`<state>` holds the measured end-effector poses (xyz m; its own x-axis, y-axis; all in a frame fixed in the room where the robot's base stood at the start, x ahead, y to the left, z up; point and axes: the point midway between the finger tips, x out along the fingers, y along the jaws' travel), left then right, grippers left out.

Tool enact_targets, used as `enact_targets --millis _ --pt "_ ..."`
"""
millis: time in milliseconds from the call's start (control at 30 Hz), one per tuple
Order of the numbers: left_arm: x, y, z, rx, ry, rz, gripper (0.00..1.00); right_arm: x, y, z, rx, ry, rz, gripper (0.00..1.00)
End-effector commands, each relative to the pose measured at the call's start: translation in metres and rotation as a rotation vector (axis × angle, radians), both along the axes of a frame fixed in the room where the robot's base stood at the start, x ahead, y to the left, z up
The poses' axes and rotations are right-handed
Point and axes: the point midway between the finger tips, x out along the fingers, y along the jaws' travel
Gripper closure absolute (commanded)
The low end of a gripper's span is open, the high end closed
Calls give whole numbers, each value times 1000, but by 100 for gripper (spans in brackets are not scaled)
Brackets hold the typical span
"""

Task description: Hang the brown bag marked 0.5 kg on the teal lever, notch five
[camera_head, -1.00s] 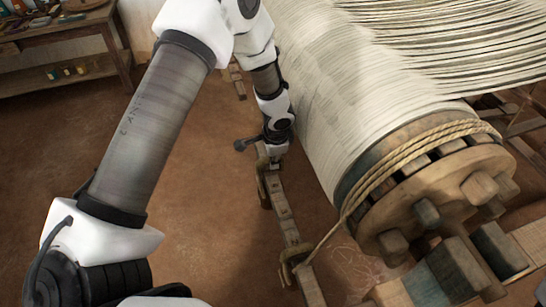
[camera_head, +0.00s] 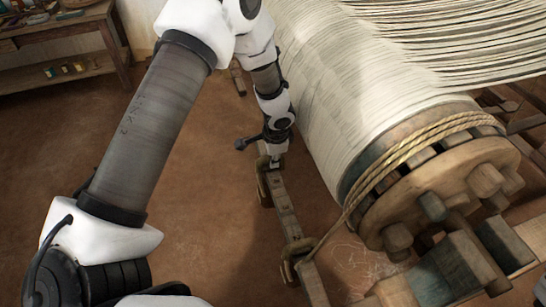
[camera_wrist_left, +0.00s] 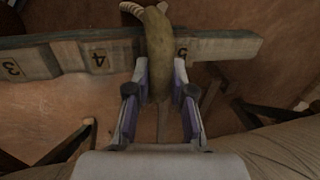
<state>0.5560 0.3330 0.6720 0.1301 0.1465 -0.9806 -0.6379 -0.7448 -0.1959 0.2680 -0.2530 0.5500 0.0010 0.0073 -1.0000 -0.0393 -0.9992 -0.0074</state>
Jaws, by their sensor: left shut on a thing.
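In the left wrist view a grey-teal wooden lever (camera_wrist_left: 70,56) runs across, with the numbers 3, 4 and 5 on its side. A brown, strap-like piece of the bag (camera_wrist_left: 158,50) lies across the lever beside the 5. My left gripper (camera_wrist_left: 160,92) is shut on this piece, one finger on each side. The bag's 0.5 kg mark is not visible. In the head view my left gripper (camera_head: 275,160) is small and points down at the far end of the lever (camera_head: 284,205). My right gripper is not in view.
The large warp beam (camera_head: 440,190), with rope and wooden pegs, stands close to the right of the lever. A ring (camera_head: 292,256) sits around the lever's nearer part. A bench (camera_head: 60,40) is at the top left. The floor (camera_head: 200,220) left of the lever is clear.

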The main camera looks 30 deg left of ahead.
Motion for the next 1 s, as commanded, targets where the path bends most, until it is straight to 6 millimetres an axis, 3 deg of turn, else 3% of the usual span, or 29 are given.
enact_targets --millis 67,100,167,200,567,667,1000 --pt "-1 0 -1 -1 2 0 100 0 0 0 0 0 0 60" --pt "-1 0 -1 -1 2 0 75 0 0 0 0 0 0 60" --pt "-1 0 -1 -1 2 0 53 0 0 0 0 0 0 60" --pt "-1 0 -1 -1 2 0 49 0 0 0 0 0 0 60" --pt "-1 -1 5 0 1 0 49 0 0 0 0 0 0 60" --pt "-2 -3 20 0 -1 0 49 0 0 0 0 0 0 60" --pt "-13 -15 101 0 -2 1 49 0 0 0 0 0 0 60"
